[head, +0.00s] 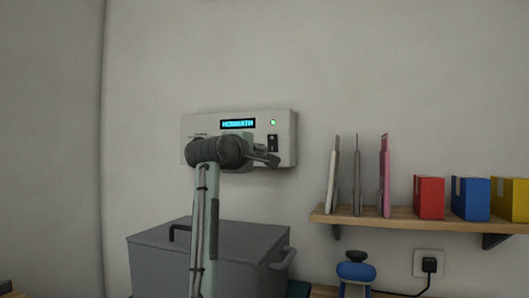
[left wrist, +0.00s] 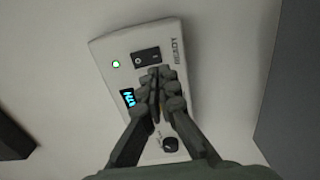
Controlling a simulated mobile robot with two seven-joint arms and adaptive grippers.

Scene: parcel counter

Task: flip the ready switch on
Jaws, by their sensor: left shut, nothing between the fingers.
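The ready switch (head: 272,143) is a black rocker on the right part of a pale wall panel (head: 287,125). In the left wrist view the switch (left wrist: 147,57) sits beside the printed word READY. A small green light (head: 273,122) glows above the switch, and a blue display (head: 238,124) is lit to its left. My left gripper (head: 274,160) is shut and empty in front of the panel, just below the switch. In the left wrist view its fingertips (left wrist: 155,72) are close to the switch's edge; I cannot tell whether they touch. My right gripper is out of view.
A grey lidded bin (head: 255,240) stands below the panel. A wooden shelf (head: 350,218) on the right holds upright envelopes and red (head: 429,197), blue (head: 470,198) and yellow (head: 510,199) boxes. A blue device (head: 356,271) stands below it. The wall above is clear.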

